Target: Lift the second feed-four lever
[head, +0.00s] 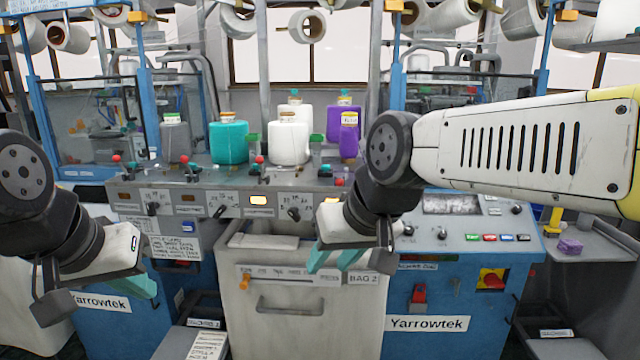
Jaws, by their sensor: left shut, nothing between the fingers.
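Several small levers stand along the grey panel (100,193). Red-tipped ones show at the left (116,159), beside it (184,159), in the middle (260,160) and at the right (338,182). Black levers on the panel's front face show at the left (153,208), middle (219,211) and right (293,214). The labels are too small to tell which is feed four. My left gripper (143,286) is shut and empty, low at the left, apart from the levers. My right gripper (332,257) is open and empty, below the panel in front of the bin.
Teal (228,143), white (289,143) and purple (349,140) bottles stand behind the levers. A white bin (290,325) labelled BAG 2 is below the panel. A blue control console (466,270) with buttons stands at the right. My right arm covers part of the panel's right end.

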